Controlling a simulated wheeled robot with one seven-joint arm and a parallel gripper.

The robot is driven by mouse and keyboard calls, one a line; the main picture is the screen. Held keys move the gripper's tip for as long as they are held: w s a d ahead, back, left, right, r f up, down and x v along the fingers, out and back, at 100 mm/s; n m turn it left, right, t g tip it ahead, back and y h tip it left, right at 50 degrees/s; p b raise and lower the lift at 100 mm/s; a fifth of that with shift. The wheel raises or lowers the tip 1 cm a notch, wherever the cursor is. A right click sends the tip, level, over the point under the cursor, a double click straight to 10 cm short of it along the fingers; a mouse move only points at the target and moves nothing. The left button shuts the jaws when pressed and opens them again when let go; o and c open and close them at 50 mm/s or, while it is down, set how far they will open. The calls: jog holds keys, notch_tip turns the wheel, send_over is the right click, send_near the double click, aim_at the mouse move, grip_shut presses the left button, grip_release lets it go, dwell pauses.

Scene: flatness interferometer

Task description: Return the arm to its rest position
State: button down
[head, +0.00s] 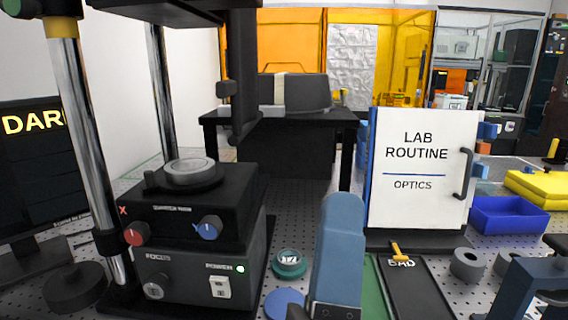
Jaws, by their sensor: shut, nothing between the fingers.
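A blue-grey rounded link, which looks like part of my arm, rises from the bottom edge at the centre. My gripper and its fingertips do not show in the head view. The interferometer (190,275) stands at left on a perforated bench. Its power light is green. A round disc (190,171) lies on the stage on top of it. A red knob (136,234) and a blue knob (208,227) are on its front.
A white "LAB ROUTINE" board (420,170) stands right of centre. A teal ring-shaped holder (289,263) and a blue disc (284,303) lie beside the interferometer. A blue bin (509,216) is at right. A chrome post (82,140) rises at left.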

jog(key=s+d+f+n+g+y, duration=0.2)
jog(key=s+d+f+n+y, duration=0.3)
jog(key=f+n, duration=0.4)
jog(key=s+d+f+n+g+y, duration=0.25)
jog(key=d+f+n+y, duration=0.4)
jog(key=n, duration=0.45)
jog(key=s+d+f+n+g+h, duration=0.2)
jog(key=s+d+f+g, duration=0.1)
jog(key=s+f, duration=0.3)
jog(key=s+d+f+n+g+h, duration=0.1)
jog(key=s+d+f+g+h, duration=0.2)
jog(key=s, duration=0.8)
notch_tip(320, 180, down, 3)
jog(key=shift+r+n+g, duration=0.1)
jog(key=shift+n+g, duration=0.3)
jog(key=shift+g, duration=0.35)
jog(key=shift+s, duration=0.1)
